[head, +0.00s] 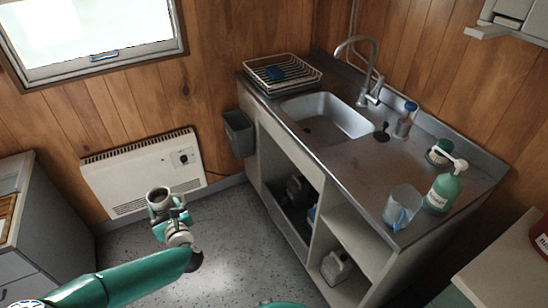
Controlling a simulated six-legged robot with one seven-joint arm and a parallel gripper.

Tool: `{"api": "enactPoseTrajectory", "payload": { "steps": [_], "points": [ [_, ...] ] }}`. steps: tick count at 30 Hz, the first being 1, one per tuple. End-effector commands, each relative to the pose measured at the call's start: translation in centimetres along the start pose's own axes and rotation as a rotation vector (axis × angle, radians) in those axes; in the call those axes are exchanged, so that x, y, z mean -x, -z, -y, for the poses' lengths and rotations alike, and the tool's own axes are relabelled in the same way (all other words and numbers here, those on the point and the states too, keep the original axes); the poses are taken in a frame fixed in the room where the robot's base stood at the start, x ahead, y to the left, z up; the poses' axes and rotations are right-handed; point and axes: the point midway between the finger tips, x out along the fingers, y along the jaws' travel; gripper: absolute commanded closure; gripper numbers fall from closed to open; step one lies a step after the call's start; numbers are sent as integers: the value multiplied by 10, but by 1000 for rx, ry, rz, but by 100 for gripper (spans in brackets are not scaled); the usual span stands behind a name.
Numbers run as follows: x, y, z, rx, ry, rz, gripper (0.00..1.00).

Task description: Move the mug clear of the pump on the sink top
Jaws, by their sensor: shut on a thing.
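A light grey mug (155,207) with a dark open top is held upright at the end of my arm, in the lower left of the head view. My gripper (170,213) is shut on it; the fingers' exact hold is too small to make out. Both are in the air over the floor, in front of the wall heater and well left of the sink top (345,158). The pump, a green bottle (441,193) with a white pump head, stands upright on the right end of the sink top. No mug is beside it.
A clear jug (402,208) stands left of the pump bottle, and a dark green-lidded jar (440,153) behind it. A blue-capped bottle (406,120), tap (371,85), basin (327,117) and dish rack (283,73) are farther left. The worktop between basin and jug is bare.

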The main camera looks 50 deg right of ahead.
Motion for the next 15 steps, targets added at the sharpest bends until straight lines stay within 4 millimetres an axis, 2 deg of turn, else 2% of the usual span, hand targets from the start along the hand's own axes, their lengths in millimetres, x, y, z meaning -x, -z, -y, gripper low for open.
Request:
{"api": "enactPoseTrajectory", "payload": {
  "steps": [1,7,15],
  "points": [
    [-5,-11,12,-6,46,3,75],
    [-16,-45,60,-7,229,-1,75],
    [-14,-91,139,-7,519,-6,75]
  ]
}}
